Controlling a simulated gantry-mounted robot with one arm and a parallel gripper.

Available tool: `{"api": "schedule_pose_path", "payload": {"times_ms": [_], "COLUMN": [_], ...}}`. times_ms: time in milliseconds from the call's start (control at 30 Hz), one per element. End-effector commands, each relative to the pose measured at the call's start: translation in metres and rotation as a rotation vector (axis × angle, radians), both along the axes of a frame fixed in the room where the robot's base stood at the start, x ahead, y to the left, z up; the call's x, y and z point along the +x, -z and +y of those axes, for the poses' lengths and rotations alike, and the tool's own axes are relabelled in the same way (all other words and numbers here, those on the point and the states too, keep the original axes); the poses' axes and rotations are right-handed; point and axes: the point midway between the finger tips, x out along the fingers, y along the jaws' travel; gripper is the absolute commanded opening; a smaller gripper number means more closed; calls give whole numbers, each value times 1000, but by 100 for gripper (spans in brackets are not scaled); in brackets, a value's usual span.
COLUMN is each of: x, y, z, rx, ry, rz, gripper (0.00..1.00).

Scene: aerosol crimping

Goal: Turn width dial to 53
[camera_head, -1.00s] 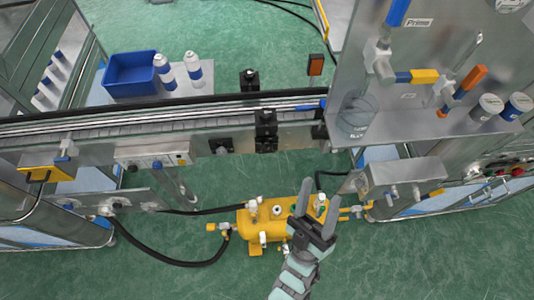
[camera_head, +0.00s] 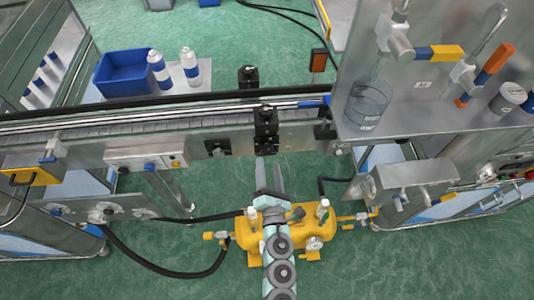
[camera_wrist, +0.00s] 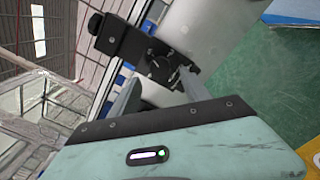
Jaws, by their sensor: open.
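The conveyor (camera_head: 100,130) runs across the picture, with a black bracket (camera_head: 266,118) on its near side. In the wrist view a round black dial (camera_wrist: 160,68) sits at the end of this black bracket (camera_wrist: 118,38). Its scale is too small to read. My gripper (camera_head: 268,165) is just below and in front of the bracket in the head view, fingers apart and empty. In the wrist view my gripper (camera_wrist: 160,90) points at the dial, one finger on each side of it in the picture. I cannot tell whether they touch it.
A second black knob (camera_head: 217,147) is on the conveyor front to the left. A yellow tank (camera_head: 315,238) stands on the floor below my arm. A steel cabinet (camera_head: 420,110) with valves is at the right. A blue bin (camera_head: 125,73) and white bottles (camera_head: 190,68) stand behind the conveyor.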

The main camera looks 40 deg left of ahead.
Motion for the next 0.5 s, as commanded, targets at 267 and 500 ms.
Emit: {"api": "schedule_pose_path", "payload": {"times_ms": [267, 500], "x": [27, 35], "y": [0, 1], "z": [33, 42], "rx": [2, 1], "ry": [-1, 1], "rz": [2, 4], "gripper": [55, 55]}}
